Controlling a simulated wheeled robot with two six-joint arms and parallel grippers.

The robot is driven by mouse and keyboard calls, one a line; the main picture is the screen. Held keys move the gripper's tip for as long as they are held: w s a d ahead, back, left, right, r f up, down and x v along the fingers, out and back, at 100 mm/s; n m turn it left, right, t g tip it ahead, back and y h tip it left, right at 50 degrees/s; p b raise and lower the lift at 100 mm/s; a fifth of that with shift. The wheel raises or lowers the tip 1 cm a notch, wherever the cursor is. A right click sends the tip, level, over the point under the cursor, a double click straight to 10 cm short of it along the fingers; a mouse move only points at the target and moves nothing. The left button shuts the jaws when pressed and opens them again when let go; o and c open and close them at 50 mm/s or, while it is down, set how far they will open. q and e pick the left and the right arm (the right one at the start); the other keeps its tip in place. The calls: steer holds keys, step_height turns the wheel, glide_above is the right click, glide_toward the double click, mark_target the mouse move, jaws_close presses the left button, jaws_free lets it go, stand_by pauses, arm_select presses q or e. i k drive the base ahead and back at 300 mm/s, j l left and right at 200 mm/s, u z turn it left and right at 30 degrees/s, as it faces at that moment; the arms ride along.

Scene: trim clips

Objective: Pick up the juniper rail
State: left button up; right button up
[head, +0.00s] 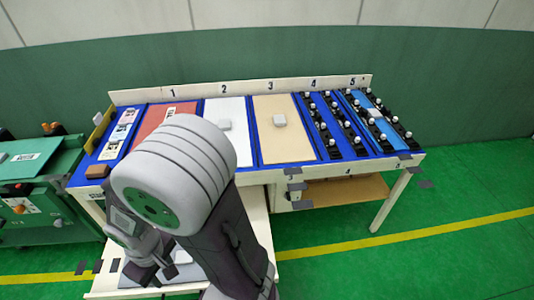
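No label in view names a juniper rail, so I cannot tell which piece it is. Several dark rails with white knobs lie in bay 4 (334,126) and bay 5 (381,122) of the long table. My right gripper (152,273) is at the lower left, over the lower shelf in front of the table and well away from those rails. Its dark fingers look apart, with nothing seen between them. My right arm hides part of bays 1 and 2 and part of the shelf. My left gripper is not in view.
The long table has a red panel (153,121), a white panel (240,145) and a tan panel (283,142), the last two with small light blocks. A brown block (97,171) sits at the left corner. Green machines (35,185) stand left. Green floor is clear at right.

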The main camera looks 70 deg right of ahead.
mark_target(332, 149)
steer(key=z, duration=2.85)
